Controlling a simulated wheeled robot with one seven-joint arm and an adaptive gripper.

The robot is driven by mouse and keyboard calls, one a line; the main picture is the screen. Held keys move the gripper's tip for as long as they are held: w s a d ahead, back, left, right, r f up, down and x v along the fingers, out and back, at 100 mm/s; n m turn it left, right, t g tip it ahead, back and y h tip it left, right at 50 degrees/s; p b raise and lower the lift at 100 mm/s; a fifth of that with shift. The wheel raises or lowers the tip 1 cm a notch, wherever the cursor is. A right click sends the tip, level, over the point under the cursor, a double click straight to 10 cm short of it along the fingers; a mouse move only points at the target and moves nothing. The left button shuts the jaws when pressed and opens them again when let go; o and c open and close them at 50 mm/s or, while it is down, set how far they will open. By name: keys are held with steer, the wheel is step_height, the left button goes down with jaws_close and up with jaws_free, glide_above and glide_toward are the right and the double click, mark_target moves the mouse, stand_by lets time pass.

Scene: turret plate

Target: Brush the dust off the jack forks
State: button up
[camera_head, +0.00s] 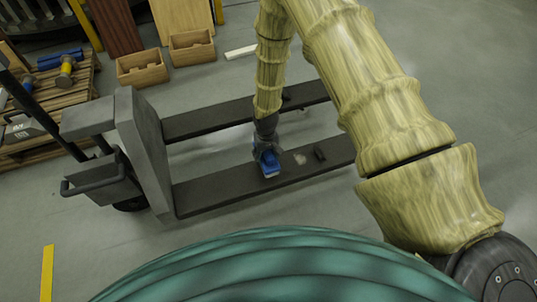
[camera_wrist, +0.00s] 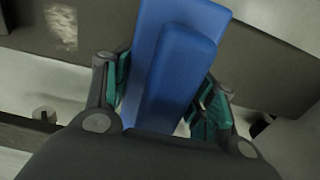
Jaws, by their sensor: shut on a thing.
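The pallet jack (camera_head: 143,140) stands on the floor with two dark forks reaching right. My gripper (camera_head: 264,148) is shut on a blue brush (camera_head: 270,169), low over the middle of the near fork (camera_head: 215,193). The brush appears to touch this fork, but its underside is hidden. A pale dust patch (camera_head: 299,158) lies on the near fork just right of the brush. The far fork (camera_head: 200,122) is partly hidden behind my arm. In the wrist view, the blue brush (camera_wrist: 178,60) sits between the green-padded fingers, and the dust patch (camera_wrist: 62,25) shows at upper left.
Wooden bins (camera_head: 142,68) stand behind the jack. A pallet with tools (camera_head: 62,97) is at left. A pale bar (camera_head: 241,52) lies on the floor.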

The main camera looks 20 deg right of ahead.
mark_target(266, 155)
steer(key=shift+r+p, duration=0.8)
steer(key=shift+r, duration=0.5)
